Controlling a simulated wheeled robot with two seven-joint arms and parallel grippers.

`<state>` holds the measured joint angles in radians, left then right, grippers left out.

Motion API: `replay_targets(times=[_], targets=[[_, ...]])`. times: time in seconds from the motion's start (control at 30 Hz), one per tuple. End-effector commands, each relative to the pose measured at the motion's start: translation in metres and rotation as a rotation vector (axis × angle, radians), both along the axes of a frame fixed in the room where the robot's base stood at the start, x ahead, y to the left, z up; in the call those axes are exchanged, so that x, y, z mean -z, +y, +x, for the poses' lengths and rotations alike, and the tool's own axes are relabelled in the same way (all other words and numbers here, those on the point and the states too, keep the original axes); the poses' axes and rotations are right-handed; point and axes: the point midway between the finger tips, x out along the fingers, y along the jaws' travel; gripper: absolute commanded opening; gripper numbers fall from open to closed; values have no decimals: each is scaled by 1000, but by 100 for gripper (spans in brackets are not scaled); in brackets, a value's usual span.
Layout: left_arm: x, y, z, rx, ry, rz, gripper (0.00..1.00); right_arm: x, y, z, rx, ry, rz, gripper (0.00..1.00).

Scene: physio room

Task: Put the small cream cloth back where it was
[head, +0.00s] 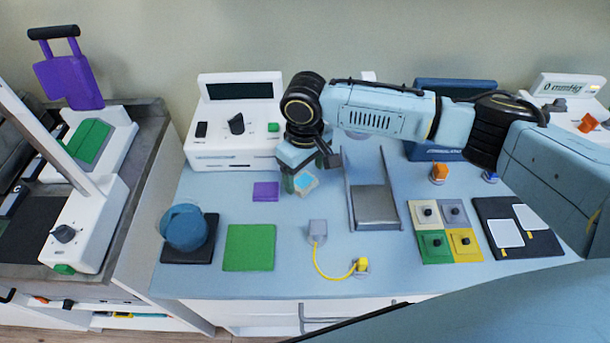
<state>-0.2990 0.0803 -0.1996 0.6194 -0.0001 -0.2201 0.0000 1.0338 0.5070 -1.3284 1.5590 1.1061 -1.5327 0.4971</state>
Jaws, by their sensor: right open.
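I cannot make out a small cream cloth for certain. A cream square (422,212) with a dark knob sits in a block of coloured squares, right of centre on the blue table. My right gripper (306,184) points down over the table's back middle, open. A small light-blue patch with a pale edge shows at its fingers; I cannot tell what it is. A purple square (265,191) lies left of the gripper, and a larger green square (250,247) lies nearer the front. My left gripper is not in view.
A white console (235,155) stands behind the gripper, left. A grey tray-like stand (375,205) is to its right. A blue round object (183,227) sits on a dark base at left. A grey block (317,231) has a yellow cord. A dark mat (515,248) holds two white cards.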

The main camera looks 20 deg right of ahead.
Motion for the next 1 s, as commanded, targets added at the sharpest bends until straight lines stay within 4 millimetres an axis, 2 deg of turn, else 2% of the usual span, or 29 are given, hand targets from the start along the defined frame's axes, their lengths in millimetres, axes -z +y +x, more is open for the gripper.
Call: replay_targets(times=[0.03, 0.2, 0.4, 0.6, 1.0], targets=[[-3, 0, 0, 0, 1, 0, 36, -14, 1, 1, 0, -3, 3, 75], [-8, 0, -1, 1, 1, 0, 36, -52, 1, 1, 0, -3, 3, 75], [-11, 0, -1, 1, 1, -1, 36, -84, 0, 1, 0, -2, 1, 75], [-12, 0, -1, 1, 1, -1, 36, -96, 0, 0, 1, 0, 1, 75], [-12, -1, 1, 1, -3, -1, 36, -94, 2, -1, -3, 1, 3, 75]])
